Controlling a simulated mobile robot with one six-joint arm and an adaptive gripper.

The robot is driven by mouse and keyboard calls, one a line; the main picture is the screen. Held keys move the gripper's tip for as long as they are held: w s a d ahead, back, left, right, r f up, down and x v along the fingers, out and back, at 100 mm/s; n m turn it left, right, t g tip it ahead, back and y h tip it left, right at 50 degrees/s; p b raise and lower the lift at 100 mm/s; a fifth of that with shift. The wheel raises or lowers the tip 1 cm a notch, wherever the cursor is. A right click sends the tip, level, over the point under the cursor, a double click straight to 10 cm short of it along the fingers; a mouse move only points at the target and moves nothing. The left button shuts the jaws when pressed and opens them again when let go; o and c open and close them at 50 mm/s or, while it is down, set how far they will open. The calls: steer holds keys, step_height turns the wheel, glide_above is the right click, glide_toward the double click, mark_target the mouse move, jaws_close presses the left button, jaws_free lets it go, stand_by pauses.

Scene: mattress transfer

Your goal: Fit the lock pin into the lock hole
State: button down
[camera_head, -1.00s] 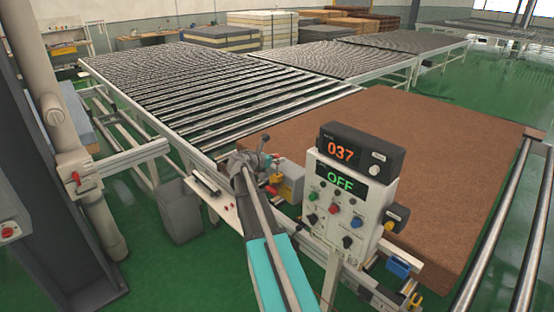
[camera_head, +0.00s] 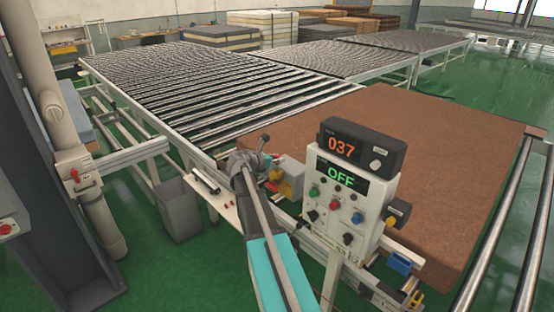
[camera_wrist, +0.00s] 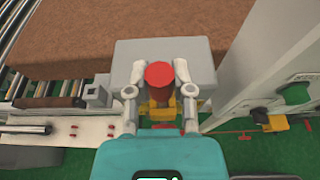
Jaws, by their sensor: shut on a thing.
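My gripper (camera_wrist: 160,85) is shut on a red-topped lock pin (camera_wrist: 159,73) in the wrist view. The pin stands between the two fingers, with its round red top facing the camera. A yellow part (camera_wrist: 160,108) shows around and below the pin. A grey box (camera_wrist: 204,60) lies just beyond the fingers. In the head view my arm reaches to the same grey box (camera_head: 291,172), and the wrist hides most of the pin there. I cannot make out the lock hole or whether the pin is in it.
A control box (camera_head: 345,215) reading 037 and OFF stands close to the right of my arm. A brown mattress (camera_head: 440,140) lies behind it. A roller table (camera_head: 210,85) extends at the back left. A white plate (camera_wrist: 88,130) lies left of the fingers.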

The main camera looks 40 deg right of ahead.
steer(key=shift+f+b, duration=1.65)
steer(key=shift+f, duration=0.1)
steer(key=shift+c, duration=2.1)
jaws_free()
steer(key=shift+r, duration=0.1)
step_height(320, 180, up, 12)
steer(key=p, duration=1.2)
